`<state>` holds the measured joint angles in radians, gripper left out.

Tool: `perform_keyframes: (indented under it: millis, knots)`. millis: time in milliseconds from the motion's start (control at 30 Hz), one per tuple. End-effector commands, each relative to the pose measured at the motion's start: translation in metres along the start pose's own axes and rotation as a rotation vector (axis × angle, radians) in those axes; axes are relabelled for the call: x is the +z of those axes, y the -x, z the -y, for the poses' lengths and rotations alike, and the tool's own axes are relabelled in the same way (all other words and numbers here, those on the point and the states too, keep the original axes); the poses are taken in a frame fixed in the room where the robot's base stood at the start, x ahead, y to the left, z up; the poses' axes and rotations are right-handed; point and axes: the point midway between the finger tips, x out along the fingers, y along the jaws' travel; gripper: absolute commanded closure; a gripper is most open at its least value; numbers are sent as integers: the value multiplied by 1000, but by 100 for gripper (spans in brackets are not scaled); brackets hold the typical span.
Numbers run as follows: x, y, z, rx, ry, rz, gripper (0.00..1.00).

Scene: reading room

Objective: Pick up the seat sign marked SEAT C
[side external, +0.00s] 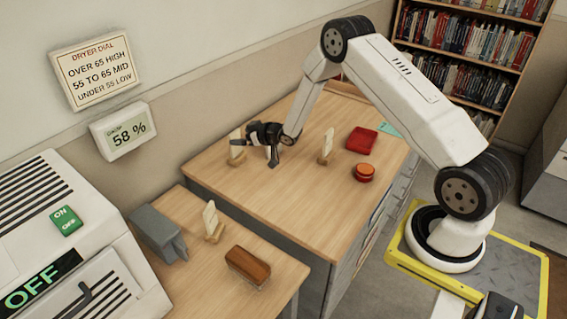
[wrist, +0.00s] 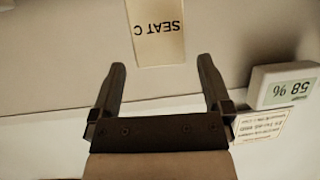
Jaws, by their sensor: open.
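The SEAT C sign (wrist: 158,35) is a pale upright plate, seen upside down at the top of the wrist view, with its lettering legible. My gripper (wrist: 160,70) is open and empty, its two dark fingers spread wider than the sign. The sign lies beyond the fingertips, roughly centred between them, and apart from them. In the side view, my gripper (side external: 258,148) is low over the wooden table, just right of a pale sign on a wooden base (side external: 236,150), which looks like the same one. Its lettering cannot be read there.
Another pale sign (side external: 327,146) stands on the table, near a red book (side external: 362,140) and a round red-orange object (side external: 364,173). A third sign (side external: 211,220), a grey device (side external: 157,232) and a wooden-topped block (side external: 247,264) are on the nearer table. A wall display (side external: 124,131) reads 58 %.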

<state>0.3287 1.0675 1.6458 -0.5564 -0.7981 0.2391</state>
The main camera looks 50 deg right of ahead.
Motion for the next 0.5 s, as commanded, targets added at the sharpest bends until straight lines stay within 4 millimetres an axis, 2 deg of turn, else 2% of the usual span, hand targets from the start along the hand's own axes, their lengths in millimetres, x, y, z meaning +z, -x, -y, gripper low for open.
perform_keyframes:
  millis: [500]
  knots:
    - [0,-12,0,0,-1,1,0]
